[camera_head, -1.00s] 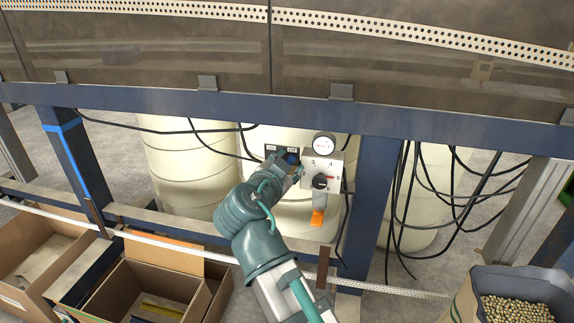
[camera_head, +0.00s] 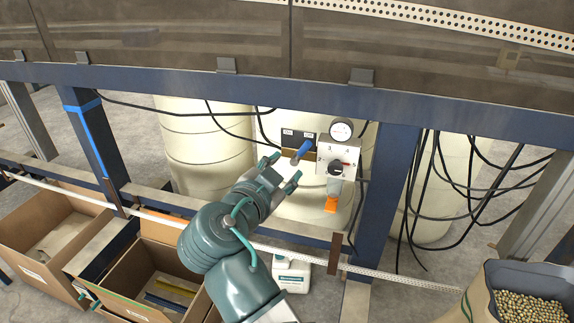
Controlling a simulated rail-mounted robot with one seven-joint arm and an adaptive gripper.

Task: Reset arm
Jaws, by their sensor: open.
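My arm reaches up from the bottom centre, and my gripper (camera_head: 285,170) is open and empty. Its two fingers point up and right, a little below and left of a blue handle (camera_head: 302,150). The handle sticks out from a dark plate (camera_head: 291,137) with small labels, and a gap shows between it and the fingers. Right of it is a grey control panel (camera_head: 326,152) with a round gauge (camera_head: 341,129), a black knob (camera_head: 335,168) and an orange piece (camera_head: 331,204) hanging below.
A blue beam (camera_head: 240,96) crosses above, and a blue post (camera_head: 380,190) stands right of the panel. Open cardboard boxes (camera_head: 50,240) stand at lower left. A white jug (camera_head: 291,273) is on the floor, and a bin of pellets (camera_head: 530,291) is at lower right. Black cables (camera_head: 425,190) hang right.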

